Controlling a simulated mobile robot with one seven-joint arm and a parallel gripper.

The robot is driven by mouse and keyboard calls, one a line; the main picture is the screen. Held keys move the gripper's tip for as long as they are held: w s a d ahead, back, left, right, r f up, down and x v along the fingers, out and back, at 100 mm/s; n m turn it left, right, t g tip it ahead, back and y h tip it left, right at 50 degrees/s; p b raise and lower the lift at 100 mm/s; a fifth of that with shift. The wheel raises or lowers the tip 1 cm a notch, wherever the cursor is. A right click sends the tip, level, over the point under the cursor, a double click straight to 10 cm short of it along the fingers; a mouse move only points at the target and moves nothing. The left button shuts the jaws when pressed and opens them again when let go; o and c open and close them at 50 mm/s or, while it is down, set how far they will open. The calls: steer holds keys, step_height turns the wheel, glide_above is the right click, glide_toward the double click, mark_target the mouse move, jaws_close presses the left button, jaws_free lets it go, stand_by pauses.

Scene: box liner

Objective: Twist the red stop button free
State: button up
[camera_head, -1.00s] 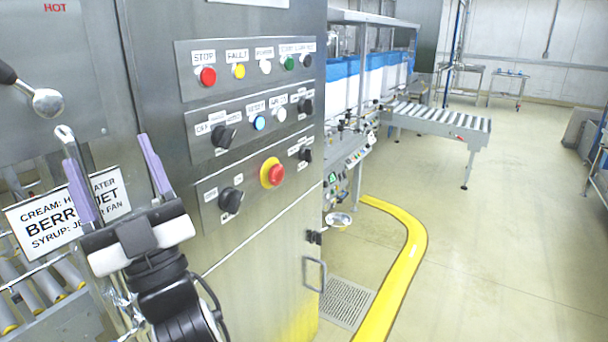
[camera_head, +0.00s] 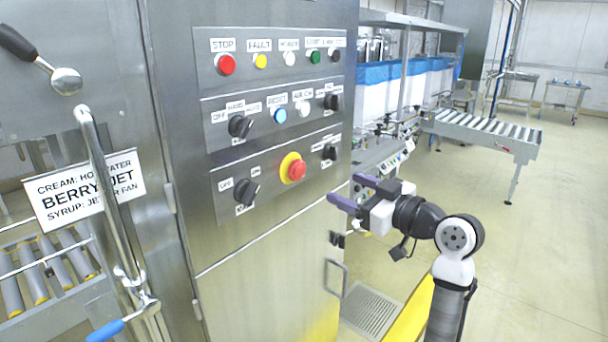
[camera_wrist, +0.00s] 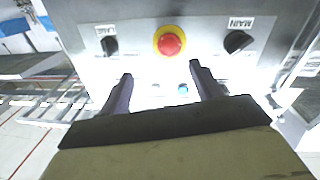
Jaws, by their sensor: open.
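A red mushroom button on a yellow ring (camera_head: 297,170) sits in the lowest panel of the steel cabinet. In the wrist view the red button (camera_wrist: 170,44) is ahead of the fingertips, near the middle of the gap between them. My gripper (camera_head: 343,190) is open and empty, to the right of and slightly below the button in the head view, apart from the cabinet. Its two purple fingers (camera_wrist: 161,70) are spread in the wrist view. A smaller red round piece (camera_head: 227,65) sits under the STOP label in the top panel.
Black knobs flank the button, one at left (camera_head: 246,190) and one at right (camera_head: 330,152). A blue button (camera_head: 280,116) is above it. A cabinet handle (camera_head: 335,278) is below. A roller conveyor (camera_head: 485,130) stands behind at right, with open floor beside it.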

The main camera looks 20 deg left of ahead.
mark_target(301, 171)
steer(key=shift+n+g+y, duration=0.3)
steer(key=shift+n+g, duration=0.4)
steer(key=p+x, duration=0.1)
steer(key=x, duration=0.2)
steer(key=p+x, duration=0.1)
steer(key=x, duration=0.3)
steer(key=p+x, duration=0.2)
steer(key=x, duration=0.1)
steer(key=shift+s+a+r, duration=0.2)
steer(key=shift+a+r, duration=0.15)
steer(key=shift+w+a+f, duration=0.1)
steer(key=shift+w+a, duration=0.2)
steer(key=shift+a, duration=0.35)
steer(key=shift+c, duration=0.4)
